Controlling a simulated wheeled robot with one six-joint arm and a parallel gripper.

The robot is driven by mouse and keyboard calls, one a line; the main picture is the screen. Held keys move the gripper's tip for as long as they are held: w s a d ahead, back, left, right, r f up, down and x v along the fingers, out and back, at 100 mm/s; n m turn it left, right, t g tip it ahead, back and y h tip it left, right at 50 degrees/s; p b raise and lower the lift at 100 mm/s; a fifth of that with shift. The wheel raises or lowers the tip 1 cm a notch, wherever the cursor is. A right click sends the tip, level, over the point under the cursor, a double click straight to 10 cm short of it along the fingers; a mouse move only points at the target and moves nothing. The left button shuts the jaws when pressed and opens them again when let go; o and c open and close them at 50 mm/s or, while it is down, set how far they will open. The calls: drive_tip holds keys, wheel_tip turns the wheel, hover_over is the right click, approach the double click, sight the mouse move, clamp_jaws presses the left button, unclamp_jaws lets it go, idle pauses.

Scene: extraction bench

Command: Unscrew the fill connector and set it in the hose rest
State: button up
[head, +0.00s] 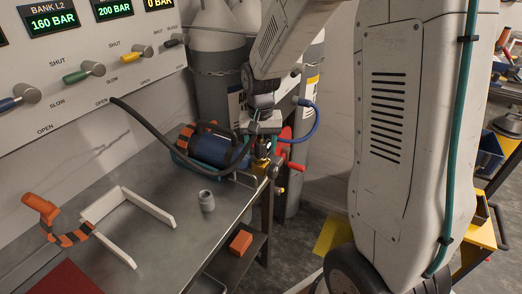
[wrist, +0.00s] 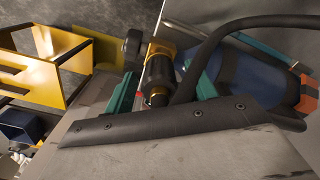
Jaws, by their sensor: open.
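The fill connector (wrist: 157,92) is a dark cylinder with a gold ring. In the wrist view it sits in line with the brass valve (wrist: 161,52) of the blue cylinder (wrist: 252,82). My gripper (wrist: 168,82) is open, with one teal finger on each side of the connector and gaps visible. In the head view my gripper (head: 262,132) is at the valve end of the blue cylinder (head: 210,148), largely hiding the connector. A small grey cup (head: 206,201), possibly the hose rest, stands upright on the bench.
The black hose (head: 150,128) arches from the panel (head: 70,60) to the valve area. A white bracket (head: 118,200) and an orange-black piece (head: 72,236) lie at the left. A red handle (head: 292,166) projects beside the valve. Tall grey cylinders (head: 215,85) stand behind.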

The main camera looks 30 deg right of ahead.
drive_tip(key=m, duration=0.4)
drive_tip(key=shift+m, duration=0.4)
drive_tip(key=m, duration=0.4)
drive_tip(key=shift+m, duration=0.4)
drive_tip(key=shift+c, duration=0.3)
drive_tip(key=c, duration=1)
drive_tip(key=n, duration=0.4)
drive_tip(key=shift+r, duration=0.1)
drive_tip(key=shift+r, duration=0.1)
drive_tip(key=shift+r, duration=1.85)
drive_tip(key=shift+r, duration=0.1)
